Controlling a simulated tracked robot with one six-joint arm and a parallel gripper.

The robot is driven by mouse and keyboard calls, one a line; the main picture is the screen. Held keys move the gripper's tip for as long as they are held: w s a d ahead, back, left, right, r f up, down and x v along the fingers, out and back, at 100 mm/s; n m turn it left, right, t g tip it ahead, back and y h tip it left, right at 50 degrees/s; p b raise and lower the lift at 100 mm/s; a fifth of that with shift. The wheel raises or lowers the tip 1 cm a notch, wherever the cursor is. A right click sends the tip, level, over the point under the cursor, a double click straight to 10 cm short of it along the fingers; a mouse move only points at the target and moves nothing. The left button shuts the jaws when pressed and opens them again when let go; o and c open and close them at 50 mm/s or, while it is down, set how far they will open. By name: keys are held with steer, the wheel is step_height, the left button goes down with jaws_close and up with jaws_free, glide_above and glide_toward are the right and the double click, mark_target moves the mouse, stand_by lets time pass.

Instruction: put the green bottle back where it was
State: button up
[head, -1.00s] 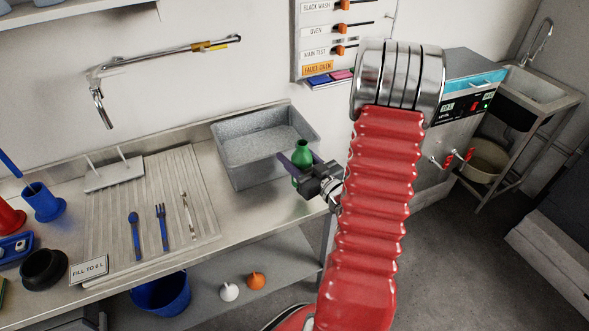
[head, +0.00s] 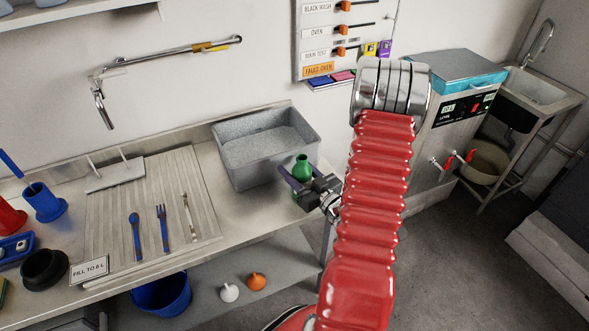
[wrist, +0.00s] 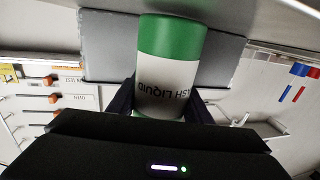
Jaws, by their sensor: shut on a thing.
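The green bottle (head: 302,169) is in my gripper (head: 301,187), in front of the right front corner of the grey basin in the head view. The bottle looks upright, and its lower part is hidden by the gripper. I cannot tell whether its base touches the steel bench. In the wrist view the bottle (wrist: 172,38) shows large, with a white label ending in "SH LIQUID" upside down in the picture. The dark fingers (wrist: 165,100) are shut on its two sides.
The grey basin (head: 232,165) stands close behind the bottle. A ribbed drainboard (head: 205,220) with blue cutlery lies to the left. The bench's right edge is near my gripper, and bare steel shows in front of the basin. A blue bucket (head: 162,297) is below.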

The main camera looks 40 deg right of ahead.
mark_target(308, 182)
steer(key=shift+f, duration=0.2)
steer(key=o, duration=1.2)
steer(key=shift+o, duration=0.2)
steer(key=shift+s+r, duration=0.1)
steer(key=shift+s+a, duration=0.15)
steer(key=shift+s, duration=1.8)
steer(key=shift+s+a, duration=0.2)
steer(key=shift+s, duration=1.8)
steer(key=shift+s+a, duration=0.15)
steer(key=shift+s, duration=1.8)
